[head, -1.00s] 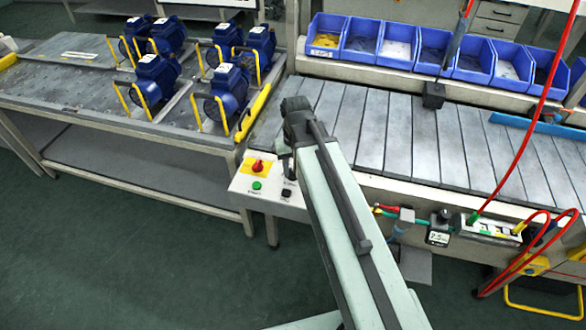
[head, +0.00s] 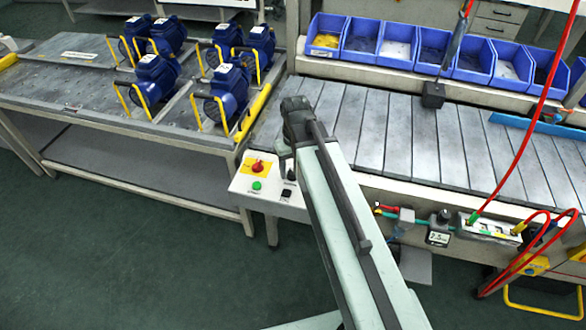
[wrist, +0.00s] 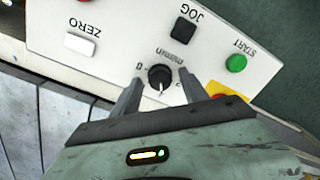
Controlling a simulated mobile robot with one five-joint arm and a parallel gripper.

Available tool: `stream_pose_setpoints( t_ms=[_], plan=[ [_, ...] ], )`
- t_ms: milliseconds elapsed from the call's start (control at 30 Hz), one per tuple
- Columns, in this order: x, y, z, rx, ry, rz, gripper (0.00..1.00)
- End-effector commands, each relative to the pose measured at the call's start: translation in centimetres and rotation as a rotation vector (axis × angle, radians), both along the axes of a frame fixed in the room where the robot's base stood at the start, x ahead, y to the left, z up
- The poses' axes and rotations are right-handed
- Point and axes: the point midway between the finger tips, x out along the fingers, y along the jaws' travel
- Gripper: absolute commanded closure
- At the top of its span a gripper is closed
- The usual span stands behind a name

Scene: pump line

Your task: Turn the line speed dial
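The line speed dial (wrist: 160,77) is a round black knob with a white pointer line on the light control panel (wrist: 110,62) in the wrist view. It carries a "m/min" label and scale marks; the pointer is toward the bottom of the picture. My gripper (wrist: 161,80) is open, with one finger at each side of the dial. A small gap seems to show at both sides, and I cannot tell how deep the fingertips reach. In the head view my arm ends over the panel (head: 243,189) and the dial is mostly hidden there.
Close to the dial are the black JOG button (wrist: 183,28), green START button (wrist: 236,63), white ZERO button (wrist: 80,44) and a red stop knob (head: 257,167) on yellow. A table with blue pumps (head: 157,75) is at left; a slatted conveyor (head: 410,135) with blue bins is at right.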

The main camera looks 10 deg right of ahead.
Motion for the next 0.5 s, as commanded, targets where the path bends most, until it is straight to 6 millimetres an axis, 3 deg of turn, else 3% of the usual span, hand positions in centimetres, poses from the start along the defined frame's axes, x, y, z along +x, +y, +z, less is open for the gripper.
stream_pose_setpoints(
  t_ms=[267,500],
  plan=[
    [0.0,0.0,0.2,0.0,0.0,0.0,0.48],
    [0.0,-0.1,3.4,0.0,0.0,-0.001,0.48]
  ],
)
